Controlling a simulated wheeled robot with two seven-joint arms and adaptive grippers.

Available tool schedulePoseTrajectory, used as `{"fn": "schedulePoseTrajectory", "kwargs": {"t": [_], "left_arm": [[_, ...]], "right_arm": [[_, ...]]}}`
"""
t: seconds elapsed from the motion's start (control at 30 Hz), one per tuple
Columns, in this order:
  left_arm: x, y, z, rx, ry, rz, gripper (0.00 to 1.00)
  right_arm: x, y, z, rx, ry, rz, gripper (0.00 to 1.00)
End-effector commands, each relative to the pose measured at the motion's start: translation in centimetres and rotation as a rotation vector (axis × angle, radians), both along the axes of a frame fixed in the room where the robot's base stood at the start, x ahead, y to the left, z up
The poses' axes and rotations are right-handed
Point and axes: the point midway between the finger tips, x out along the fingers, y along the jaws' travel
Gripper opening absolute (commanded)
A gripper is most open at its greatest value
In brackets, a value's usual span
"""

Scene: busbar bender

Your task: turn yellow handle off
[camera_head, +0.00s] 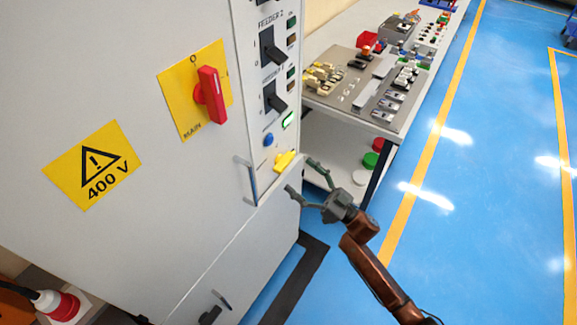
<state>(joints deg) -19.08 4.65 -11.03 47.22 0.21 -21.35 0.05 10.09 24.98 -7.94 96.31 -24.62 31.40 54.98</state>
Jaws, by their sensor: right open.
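The yellow handle (284,160) is a small knob low on the narrow control panel of the light grey cabinet (130,220), below a blue button (268,140). My right gripper (303,176) is open, with its two fingers spread just to the right of and below the yellow handle. The fingers look empty, and I cannot tell whether either touches the handle. The right arm comes in from the lower right. My left gripper is not in view.
A red main switch (211,94) on a yellow plate and two black feeder switches (271,97) sit above. A metal door handle (247,180) is left of the yellow handle. A workbench (340,90) with parts stands behind.

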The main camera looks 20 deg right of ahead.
Motion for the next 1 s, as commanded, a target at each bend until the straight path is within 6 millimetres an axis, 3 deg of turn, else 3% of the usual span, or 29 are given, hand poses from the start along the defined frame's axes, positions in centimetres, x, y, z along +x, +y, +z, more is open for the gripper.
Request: {"fn": "schedulePoseTrajectory", "kwargs": {"t": [0.3,0.67,1.0], "left_arm": [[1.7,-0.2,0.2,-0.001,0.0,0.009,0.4],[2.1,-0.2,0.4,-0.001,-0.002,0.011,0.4],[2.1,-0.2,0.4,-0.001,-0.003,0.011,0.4]], "right_arm": [[3.2,2.4,1.4,0.0,0.001,-0.001,0.83],[3.7,2.8,1.8,0.0,0.003,-0.002,0.83],[3.7,2.8,1.7,0.0,0.002,-0.003,0.61]]}}
